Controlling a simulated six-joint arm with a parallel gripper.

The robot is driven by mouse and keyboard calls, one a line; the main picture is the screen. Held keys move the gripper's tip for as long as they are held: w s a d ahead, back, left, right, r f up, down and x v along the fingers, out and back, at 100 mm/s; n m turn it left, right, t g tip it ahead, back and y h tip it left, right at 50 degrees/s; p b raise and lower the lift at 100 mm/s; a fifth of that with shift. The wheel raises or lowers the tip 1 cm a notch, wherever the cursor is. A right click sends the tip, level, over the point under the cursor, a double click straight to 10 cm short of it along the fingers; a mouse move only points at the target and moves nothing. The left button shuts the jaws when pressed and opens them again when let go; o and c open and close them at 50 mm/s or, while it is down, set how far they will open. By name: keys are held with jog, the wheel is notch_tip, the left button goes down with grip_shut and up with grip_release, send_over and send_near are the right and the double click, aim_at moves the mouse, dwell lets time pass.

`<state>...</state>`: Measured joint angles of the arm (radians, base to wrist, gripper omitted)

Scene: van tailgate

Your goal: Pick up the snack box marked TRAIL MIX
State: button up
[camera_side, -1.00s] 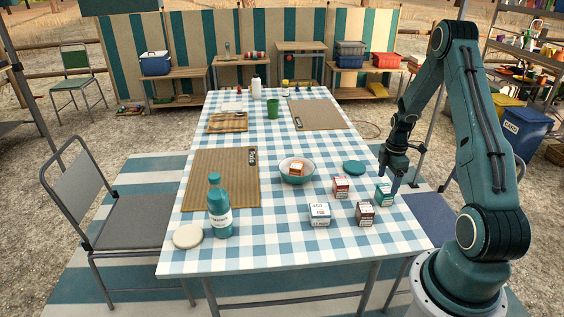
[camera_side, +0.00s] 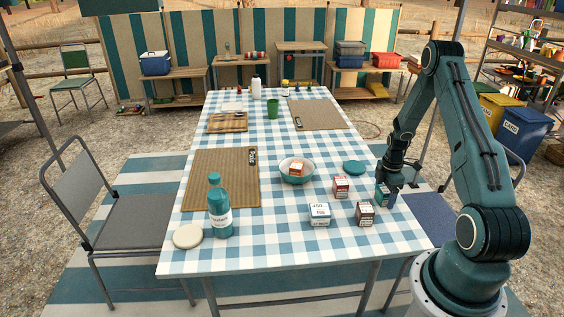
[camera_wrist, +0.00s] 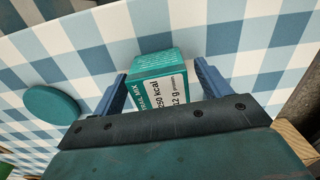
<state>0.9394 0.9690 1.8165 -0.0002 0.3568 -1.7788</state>
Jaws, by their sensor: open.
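The TRAIL MIX snack box (camera_wrist: 158,72) is teal with a white label, upright on the checked cloth. In the wrist view it stands between the two blue fingers of my gripper (camera_wrist: 160,88), with a gap on each side near the fingertips. In the side view my gripper (camera_side: 387,192) is lowered around the teal box (camera_side: 381,197) at the table's right edge and partly hides it. My gripper is open and is not holding the box.
Other snack boxes stand to the left: a red one (camera_side: 341,187), a brown one (camera_side: 365,212) and a white one (camera_side: 319,214). A teal disc (camera_side: 354,167) lies behind. A bottle (camera_side: 219,208) stands front left.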

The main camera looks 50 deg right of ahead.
aim_at(386, 189)
jog(key=shift+f, duration=0.35)
jog(key=c, duration=1.1)
jog(key=shift+r, duration=0.1)
notch_tip(386, 189, up, 20)
dwell(0.4)
dwell(0.4)
